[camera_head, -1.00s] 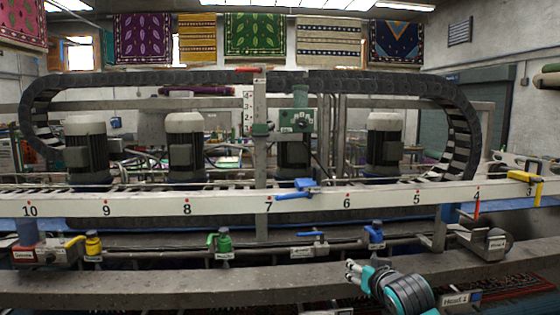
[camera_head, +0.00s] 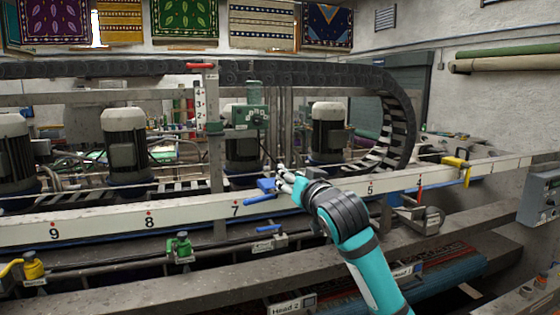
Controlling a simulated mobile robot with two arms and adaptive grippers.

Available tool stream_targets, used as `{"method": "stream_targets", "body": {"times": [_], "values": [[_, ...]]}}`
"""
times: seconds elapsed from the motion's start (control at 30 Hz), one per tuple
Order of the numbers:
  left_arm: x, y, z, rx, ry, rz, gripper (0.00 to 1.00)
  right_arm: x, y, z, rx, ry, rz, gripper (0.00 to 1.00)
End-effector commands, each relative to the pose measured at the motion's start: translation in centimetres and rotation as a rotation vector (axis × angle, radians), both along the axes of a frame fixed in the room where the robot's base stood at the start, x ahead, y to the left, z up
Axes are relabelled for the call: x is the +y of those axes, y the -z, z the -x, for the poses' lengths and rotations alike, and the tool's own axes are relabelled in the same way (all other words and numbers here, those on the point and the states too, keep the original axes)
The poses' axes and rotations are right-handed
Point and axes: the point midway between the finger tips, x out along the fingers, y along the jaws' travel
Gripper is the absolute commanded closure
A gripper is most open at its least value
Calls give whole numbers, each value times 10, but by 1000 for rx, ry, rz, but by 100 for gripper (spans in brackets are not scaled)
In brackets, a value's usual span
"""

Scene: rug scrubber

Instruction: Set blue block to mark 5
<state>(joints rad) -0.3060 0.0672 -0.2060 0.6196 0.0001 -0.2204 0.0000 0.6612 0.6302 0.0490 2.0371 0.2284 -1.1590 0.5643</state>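The blue block (camera_head: 267,185) with its blue lever sits on the white numbered rail (camera_head: 190,216), just right of mark 7 (camera_head: 235,210). Mark 5 (camera_head: 370,189) is farther right along the rail. My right gripper (camera_head: 284,180) is at the right side of the blue block, its fingers close to or touching it. I cannot tell whether the fingers are open or shut. My teal and black arm hides the rail around mark 6. My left gripper is not in view.
A yellow block (camera_head: 456,163) with a lever sits on the rail, right of mark 5. A green valve (camera_head: 180,248) and a yellow valve (camera_head: 32,266) are below the rail. Motors (camera_head: 125,145) stand behind it. The rail between my arm and mark 5 looks clear.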

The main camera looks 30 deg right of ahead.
Motion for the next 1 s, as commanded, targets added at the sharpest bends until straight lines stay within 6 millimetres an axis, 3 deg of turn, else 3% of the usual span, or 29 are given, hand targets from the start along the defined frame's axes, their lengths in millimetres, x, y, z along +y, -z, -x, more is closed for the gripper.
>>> {"method": "stream_targets", "body": {"times": [0.1,0.33,0.5,0.8,1.0], "values": [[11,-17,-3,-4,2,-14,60,-6,-5,-26,2,2,-2,66],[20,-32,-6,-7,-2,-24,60,-14,-3,-61,0,1,1,66],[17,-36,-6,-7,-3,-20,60,-17,-1,-71,0,1,0,66],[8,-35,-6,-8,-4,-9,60,-17,0,-73,-1,0,1,66],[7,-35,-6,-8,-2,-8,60,-17,0,-73,-1,1,1,92]]}}
